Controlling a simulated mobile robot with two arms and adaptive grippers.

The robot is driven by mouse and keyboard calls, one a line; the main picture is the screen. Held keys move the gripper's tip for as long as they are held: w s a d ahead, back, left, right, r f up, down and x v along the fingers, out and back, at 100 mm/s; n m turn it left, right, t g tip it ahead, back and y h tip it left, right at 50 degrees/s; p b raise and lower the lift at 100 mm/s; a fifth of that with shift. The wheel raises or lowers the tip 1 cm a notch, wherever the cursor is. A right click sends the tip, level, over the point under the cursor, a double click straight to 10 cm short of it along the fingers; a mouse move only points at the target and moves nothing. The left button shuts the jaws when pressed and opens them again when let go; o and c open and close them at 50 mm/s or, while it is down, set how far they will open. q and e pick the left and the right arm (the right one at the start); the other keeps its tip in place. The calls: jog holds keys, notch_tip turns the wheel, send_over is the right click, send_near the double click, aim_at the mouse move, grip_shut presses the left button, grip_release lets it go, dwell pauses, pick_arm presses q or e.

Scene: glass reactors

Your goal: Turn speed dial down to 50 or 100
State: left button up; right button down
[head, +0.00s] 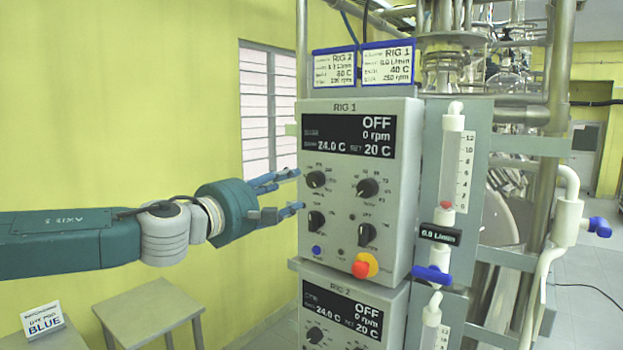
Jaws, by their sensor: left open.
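The RIG 1 control box (403,160) faces me with a dark display (345,137) reading OFF, 0 rpm, 24.0 C and SET 20 C. Below it are black dials: upper left (316,179), upper right (367,188), lower left (316,220) and lower right (366,234). Their labels are too small to tell which is the speed dial. My left gripper (300,190) is open and empty, its fingertips close to the panel's left edge beside the two left dials. I cannot tell whether they touch the panel. My right gripper is not in view.
A red and yellow stop button (362,267) and a blue button (316,250) sit low on the panel. A RIG 2 box (397,310) is below. A flowmeter (453,155) stands right. A stool (146,305) and sign (42,317) are lower left.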

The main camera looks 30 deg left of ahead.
aim_at(312, 181)
pick_arm(q)
jog(key=shift+w+a+p, duration=0.1)
jog(key=shift+w+p, duration=0.8)
jog(key=shift+w, duration=3.7)
jog(key=c, duration=1.2)
